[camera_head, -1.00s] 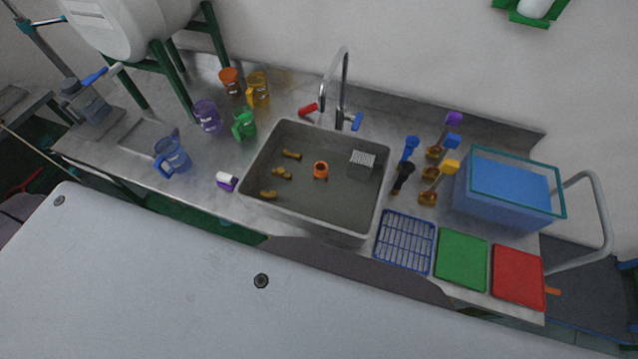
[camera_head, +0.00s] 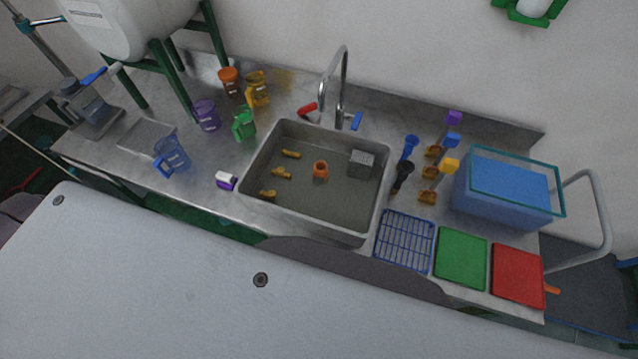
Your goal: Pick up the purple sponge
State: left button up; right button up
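The purple sponge (camera_head: 226,181) is a small block with a white part and a purple part. It lies on the metal counter (camera_head: 190,190), close to its front edge, just left of the sink (camera_head: 262,197) and right of the blue jug (camera_head: 171,156). Nothing covers it. Neither of my grippers shows in the head view, so how they stand cannot be seen.
Purple (camera_head: 206,116), green (camera_head: 243,125), yellow (camera_head: 258,92) and orange (camera_head: 229,80) cups stand behind the sponge. The sink holds several brass fittings and a grey block (camera_head: 361,164). A blue rack (camera_head: 404,242), green tray (camera_head: 461,259) and red tray (camera_head: 517,275) lie right.

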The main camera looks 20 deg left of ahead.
aim_at(225, 181)
jog(key=u, duration=1.6)
